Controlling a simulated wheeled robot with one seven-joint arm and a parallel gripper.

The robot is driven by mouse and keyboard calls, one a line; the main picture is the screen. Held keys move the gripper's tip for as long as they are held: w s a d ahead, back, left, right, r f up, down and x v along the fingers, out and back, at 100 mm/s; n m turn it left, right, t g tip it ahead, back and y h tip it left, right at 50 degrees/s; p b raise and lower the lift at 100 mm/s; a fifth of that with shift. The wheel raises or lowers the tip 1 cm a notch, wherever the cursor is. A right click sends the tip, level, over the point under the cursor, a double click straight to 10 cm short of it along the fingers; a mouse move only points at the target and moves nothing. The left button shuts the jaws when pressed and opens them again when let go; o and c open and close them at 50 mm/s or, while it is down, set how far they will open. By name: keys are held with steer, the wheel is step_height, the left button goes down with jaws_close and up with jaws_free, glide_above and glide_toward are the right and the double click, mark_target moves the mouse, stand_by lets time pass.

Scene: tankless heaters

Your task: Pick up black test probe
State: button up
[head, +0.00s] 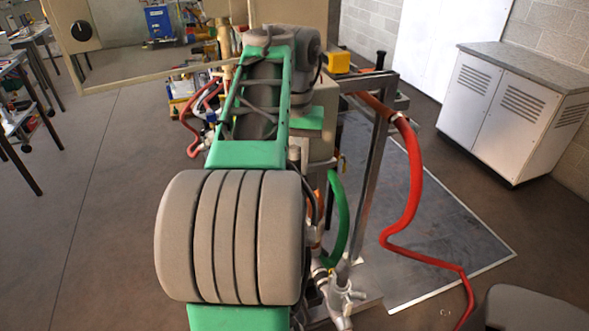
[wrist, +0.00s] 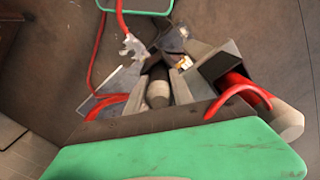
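I cannot pick out the black test probe for certain in either view. In the wrist view, a short grey cylinder with a dark upper part (wrist: 158,88) shows between the grey finger-like parts of my gripper (wrist: 172,72). I cannot tell whether it is the probe or part of something else. The grey parts stand apart, and nothing is clearly clamped between them. In the head view, my green and grey arm reaches toward the bench frame, and my gripper is hidden behind it. A small black upright piece (head: 380,60) stands at the frame's top right.
A metal frame (head: 373,155) stands beside my arm, with a red hose (head: 415,180) and a green hose (head: 340,215) close by. A yellow block (head: 338,62) sits near its top. A white cabinet (head: 500,110) stands right.

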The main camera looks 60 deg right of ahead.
jaws_close()
step_height(320, 180, up, 10)
steer(key=p, duration=0.9)
steer(key=shift+r+p, duration=0.1)
steer(key=shift+p, duration=0.2)
jaws_free()
steer(key=c, duration=0.5)
steer(key=shift+c, duration=0.2)
